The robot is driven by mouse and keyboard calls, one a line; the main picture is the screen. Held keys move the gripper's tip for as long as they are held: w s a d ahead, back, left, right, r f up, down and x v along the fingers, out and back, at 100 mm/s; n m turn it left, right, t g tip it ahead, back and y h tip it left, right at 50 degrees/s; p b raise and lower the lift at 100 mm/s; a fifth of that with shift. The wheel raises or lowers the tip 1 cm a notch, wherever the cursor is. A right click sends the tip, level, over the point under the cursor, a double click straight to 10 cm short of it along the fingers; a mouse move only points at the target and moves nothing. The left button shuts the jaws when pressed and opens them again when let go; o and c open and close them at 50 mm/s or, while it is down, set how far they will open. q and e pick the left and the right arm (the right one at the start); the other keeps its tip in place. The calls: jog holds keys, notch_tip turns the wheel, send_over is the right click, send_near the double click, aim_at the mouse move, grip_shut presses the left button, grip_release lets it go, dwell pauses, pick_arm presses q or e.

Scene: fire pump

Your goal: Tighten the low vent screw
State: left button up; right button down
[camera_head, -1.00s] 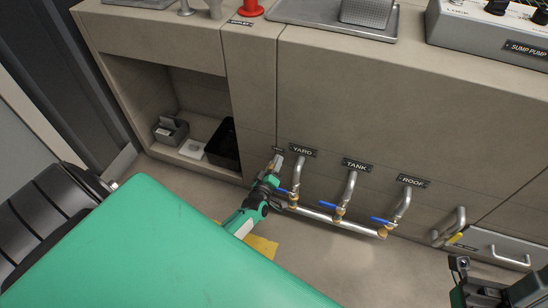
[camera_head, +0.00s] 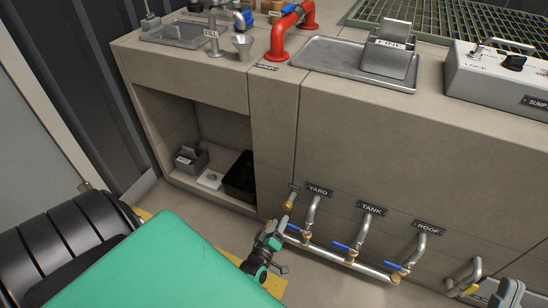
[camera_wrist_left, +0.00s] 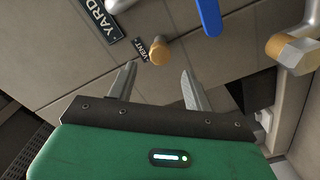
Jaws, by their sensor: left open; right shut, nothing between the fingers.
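The low vent screw is a small brass knob (camera_head: 291,197) low on the cabinet front, left of the YARD pipe. In the left wrist view the brass knob (camera_wrist_left: 160,51) stands beside the VENT label (camera_wrist_left: 140,49). My left gripper (camera_head: 283,224) is open and empty, just below and in front of the knob. In the left wrist view its two fingers (camera_wrist_left: 156,82) are spread, and the knob shows beyond their tips, apart from them. My right gripper (camera_head: 510,293) is only partly in view at the lower right edge, away from the screw.
Pipes with blue-handled valves (camera_head: 343,247) run right of the screw under the YARD, TANK and ROOF labels. An open cabinet bay (camera_head: 190,110) with a black bin (camera_head: 240,177) is to the left. A red pipe (camera_head: 290,33) stands on top.

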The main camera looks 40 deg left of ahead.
pick_arm(q)
jog(key=shift+v, duration=1.75)
pick_arm(e)
jog(key=shift+w+a+f+g, duration=0.25)
jog(key=shift+f+g, duration=0.25)
jog(key=shift+f, duration=0.15)
jog(key=shift+w+a+f+g, duration=0.25)
jog(key=shift+f+g, duration=0.25)
jog(key=shift+f, duration=0.1)
pick_arm(q)
jog(key=shift+d+r, duration=0.1)
